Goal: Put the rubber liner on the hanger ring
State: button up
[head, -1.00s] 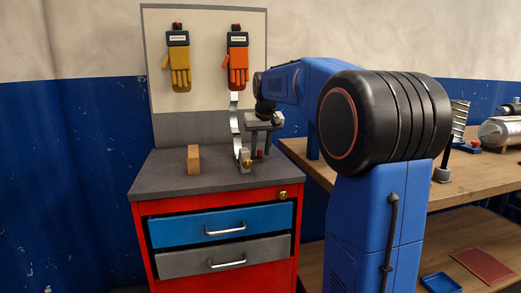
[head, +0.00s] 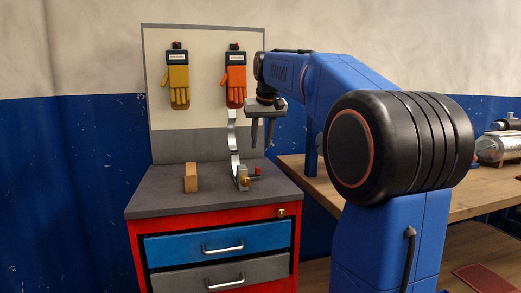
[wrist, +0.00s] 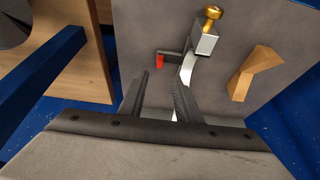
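The hanger ring (head: 233,140) is a curved silver strip standing upright on the cabinet top, with a small metal block and a brass knob at its foot. It also shows in the wrist view (wrist: 187,70), partly hidden behind a finger. My gripper (head: 262,141) is just right of the ring and above the cabinet top, fingers pointing down. In the wrist view its two fingers (wrist: 161,82) are apart, with nothing seen held between them. I cannot make out a separate rubber liner in either view, nor whether one lies against the ring.
A tan block (head: 191,178) stands left of the ring on the grey cabinet top (head: 157,200). A small red-tipped part (head: 257,171) sits beside the ring's foot. Yellow gloves (head: 178,85) and orange gloves (head: 235,83) hang behind. A wooden bench (head: 325,190) stands to the right.

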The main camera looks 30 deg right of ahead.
jog(key=s+a+f+n, duration=0.1)
jog(key=s+a+f, duration=0.4)
jog(key=s, duration=0.3)
jog(key=s+a+f, duration=0.5)
jog(key=s+a, duration=0.1)
jog(key=s, duration=0.2)
jog(key=s+a+f+n, duration=0.1)
jog(key=s+a+f, duration=0.2)
jog(key=s+f, duration=0.6)
jog(key=s+a+f+n+y, duration=0.1)
jog(key=s+a+f, duration=0.2)
jog(key=s+f, duration=0.7)
jog(key=shift+s+a+f+t, duration=0.15)
jog(key=shift+s+f+t, duration=0.15)
jog(key=shift+f, duration=0.3)
